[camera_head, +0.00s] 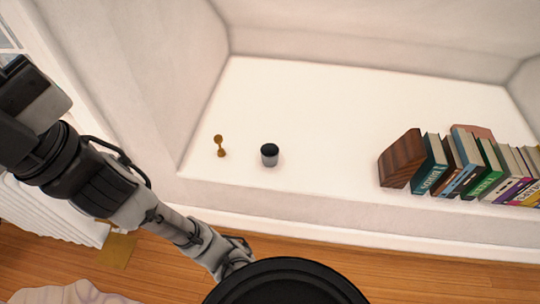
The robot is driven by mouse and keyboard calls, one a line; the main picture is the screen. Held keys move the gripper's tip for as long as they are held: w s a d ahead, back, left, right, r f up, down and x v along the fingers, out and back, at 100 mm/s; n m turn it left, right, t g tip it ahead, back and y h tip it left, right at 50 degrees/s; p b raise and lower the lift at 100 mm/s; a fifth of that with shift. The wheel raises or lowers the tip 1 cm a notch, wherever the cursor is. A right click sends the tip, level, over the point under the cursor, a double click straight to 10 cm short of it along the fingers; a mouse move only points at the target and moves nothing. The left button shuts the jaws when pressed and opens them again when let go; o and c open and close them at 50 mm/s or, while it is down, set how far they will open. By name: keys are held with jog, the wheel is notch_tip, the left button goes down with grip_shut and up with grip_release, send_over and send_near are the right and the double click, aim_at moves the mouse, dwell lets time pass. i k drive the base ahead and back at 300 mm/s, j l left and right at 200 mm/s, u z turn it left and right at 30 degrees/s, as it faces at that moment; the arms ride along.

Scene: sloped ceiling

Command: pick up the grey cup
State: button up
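The grey cup (269,156) stands upright on a white ledge (330,120), left of its middle and near its front edge. Its inside looks dark. Nothing touches it. My arm reaches up the left side of the view, well left of the cup. The end of my arm is at the upper left, by the picture's edge, apart from the cup. My gripper's fingers cannot be made out, so whether it is open or shut does not show.
A small gold object (220,146) stands just left of the cup. A row of books (465,165) with a brown wooden block (400,158) at its left end fills the ledge's right side. The ledge between cup and block is clear. Walls bound the ledge behind and left.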

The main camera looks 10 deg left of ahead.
aim_at(269, 151)
jog(key=i+l+u, duration=0.15)
jog(key=i+u, duration=0.25)
jog(key=i+l+u, duration=0.15)
jog(key=u, duration=0.2)
jog(key=i+l+u, duration=0.2)
jog(key=l+u, duration=0.2)
